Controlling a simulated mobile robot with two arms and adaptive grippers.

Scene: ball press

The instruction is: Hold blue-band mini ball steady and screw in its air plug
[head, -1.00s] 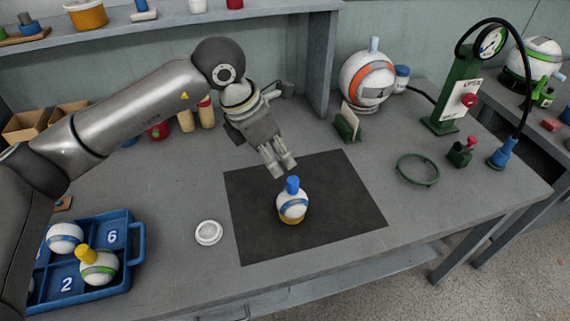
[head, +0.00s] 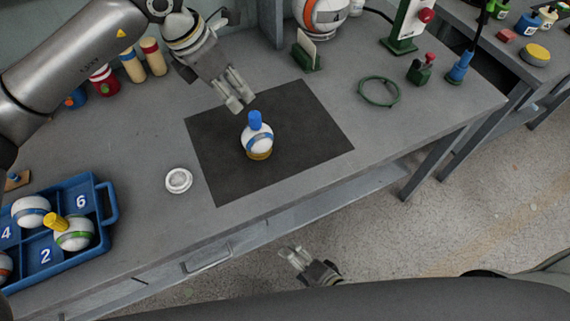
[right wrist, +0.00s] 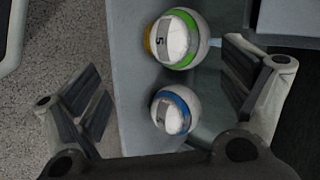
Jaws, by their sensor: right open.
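The blue-band mini ball (head: 257,137) is white and sits upright on a yellow-tan ring (head: 259,155) on the dark mat (head: 312,140). A blue plug (head: 255,119) stands at its top; how deep it sits I cannot tell. My left gripper (head: 239,99) hangs just behind and left of the plug, apart from it, its fingers close together and pointing down. Whether it is open I cannot tell. My right gripper (head: 291,254) is low in front of the table; in the right wrist view (right wrist: 165,72) its fingers are spread and empty.
A white round disc (head: 178,180) lies left of the mat. A blue tray (head: 109,213) with numbered compartments holds several balls. A green ring (head: 379,91) lies right of the mat. The right wrist view shows a green-band ball (right wrist: 178,38) and a blue-band ball (right wrist: 176,110).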

